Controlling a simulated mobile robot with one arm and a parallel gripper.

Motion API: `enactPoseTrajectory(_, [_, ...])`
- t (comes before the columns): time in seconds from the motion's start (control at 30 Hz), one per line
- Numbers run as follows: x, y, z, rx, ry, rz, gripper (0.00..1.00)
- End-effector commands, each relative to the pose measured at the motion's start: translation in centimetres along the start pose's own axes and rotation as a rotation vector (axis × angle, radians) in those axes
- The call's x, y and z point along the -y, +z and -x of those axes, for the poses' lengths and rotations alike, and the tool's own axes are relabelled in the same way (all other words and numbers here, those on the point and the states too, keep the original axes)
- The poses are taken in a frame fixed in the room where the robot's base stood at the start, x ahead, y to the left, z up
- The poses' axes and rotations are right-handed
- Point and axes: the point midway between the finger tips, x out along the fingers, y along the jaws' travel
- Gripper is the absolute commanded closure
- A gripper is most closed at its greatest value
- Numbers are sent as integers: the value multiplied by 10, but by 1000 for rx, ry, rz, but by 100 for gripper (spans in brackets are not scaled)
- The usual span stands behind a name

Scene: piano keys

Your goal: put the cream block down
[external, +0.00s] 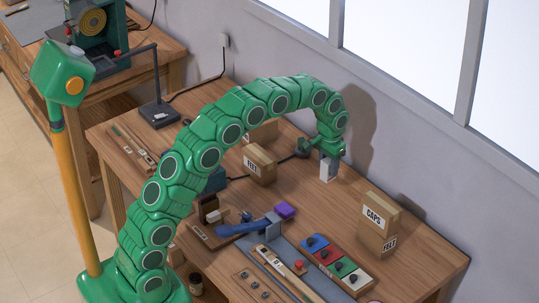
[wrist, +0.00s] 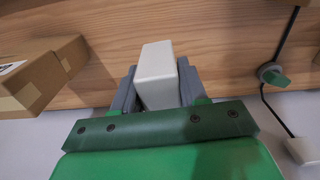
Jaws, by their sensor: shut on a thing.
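The cream block (external: 326,171) is a pale, upright block near the back of the wooden table, below the end of my arm. In the wrist view the cream block (wrist: 156,72) sits between the two grey fingers. My gripper (external: 328,158) is shut on it, with a finger on each side; the gripper (wrist: 157,88) also fills the lower wrist view. The block's lower end is close to the tabletop (external: 345,205). I cannot tell whether it touches the wood.
A FELT box (external: 259,167) stands left of the block, and a CAPS box (external: 380,212) is stacked on another box at right. A cable (wrist: 272,107) runs nearby. Bare wood lies right of the block.

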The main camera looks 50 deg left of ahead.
Motion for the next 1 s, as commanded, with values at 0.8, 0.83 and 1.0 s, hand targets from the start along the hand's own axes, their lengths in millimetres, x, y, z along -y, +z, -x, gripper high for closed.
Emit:
enactPoseTrajectory(0.8, [119, -22, -11, 2, 0, -72, 88])
enactPoseTrajectory(0.83, [119, -25, -11, 0, 0, -72, 88])
enactPoseTrajectory(1.0, [120, -40, -18, 0, 0, -72, 88])
